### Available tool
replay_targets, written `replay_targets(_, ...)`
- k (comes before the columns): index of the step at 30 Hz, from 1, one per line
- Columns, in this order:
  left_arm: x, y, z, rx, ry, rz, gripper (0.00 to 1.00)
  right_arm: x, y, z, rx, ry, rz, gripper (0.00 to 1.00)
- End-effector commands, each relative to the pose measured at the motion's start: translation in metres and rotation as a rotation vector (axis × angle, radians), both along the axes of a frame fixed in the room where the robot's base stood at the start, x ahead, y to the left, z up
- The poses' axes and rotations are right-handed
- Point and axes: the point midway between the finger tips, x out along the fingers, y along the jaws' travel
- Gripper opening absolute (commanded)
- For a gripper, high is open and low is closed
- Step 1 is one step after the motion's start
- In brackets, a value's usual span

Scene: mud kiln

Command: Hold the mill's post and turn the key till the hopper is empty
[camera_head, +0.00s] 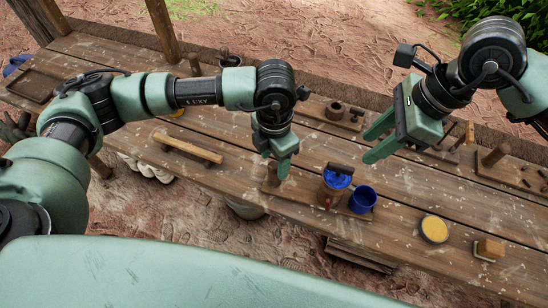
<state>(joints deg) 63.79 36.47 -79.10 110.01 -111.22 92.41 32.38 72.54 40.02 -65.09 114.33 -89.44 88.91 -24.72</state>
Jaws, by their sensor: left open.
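The mill (333,189) stands on the bench at lower centre, with a blue hopper on top and a dark bar, which looks like its key (341,168), lying across it. I cannot see into the hopper well enough to tell what it holds. A short wooden post (272,177) rises at the mill's left. My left gripper (281,168) points down beside the top of this post, open; whether it touches the post I cannot tell. My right gripper (372,146) is open and empty, in the air above and right of the mill, its fingers pointing left.
A blue cup (362,198) stands close at the mill's right. A round dish of yellow stuff (433,229) and a wooden block (488,249) lie further right near the front edge. A wooden bar (188,147) lies left. Wooden fittings (335,111) stand behind.

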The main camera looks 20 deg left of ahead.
Motion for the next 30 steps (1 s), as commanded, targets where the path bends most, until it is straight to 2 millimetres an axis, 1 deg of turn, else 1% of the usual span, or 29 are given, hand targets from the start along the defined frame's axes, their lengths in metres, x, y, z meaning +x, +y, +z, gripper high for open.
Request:
replay_targets(2, 0.001, -0.001, -0.006, 0.000, -0.005, 0.004, 0.54, 0.000, 0.000, 0.000, 0.000, 0.000, 0.000, 0.36)
replay_targets(9, 0.000, -0.001, -0.043, 0.000, -0.002, 0.004, 0.54, 0.000, 0.000, 0.000, 0.000, 0.000, 0.000, 0.36)
replay_targets(15, 0.000, -0.001, -0.067, -0.001, -0.002, 0.003, 0.54, 0.000, 0.000, 0.000, 0.000, 0.000, 0.000, 0.36)
replay_targets(20, 0.001, -0.001, -0.075, -0.002, -0.004, 0.002, 0.54, 0.000, 0.000, 0.000, 0.000, 0.000, 0.000, 0.36)
replay_targets(27, 0.001, -0.001, -0.076, -0.002, -0.004, 0.002, 0.54, 0.000, 0.000, 0.000, 0.000, 0.000, 0.000, 0.36)
replay_targets(28, 0.001, -0.001, -0.076, -0.002, -0.004, 0.002, 0.48, 0.000, 0.000, 0.000, 0.000, 0.000, 0.000, 0.36)
replay_targets(29, 0.001, -0.001, -0.076, -0.002, -0.004, 0.002, 0.40, 0.000, 0.000, 0.000, 0.000, 0.000, 0.000, 0.36)
replay_targets(30, 0.001, -0.001, -0.076, -0.002, -0.004, 0.002, 0.29, 0.000, 0.000, 0.000, 0.000, 0.000, 0.000, 0.36)
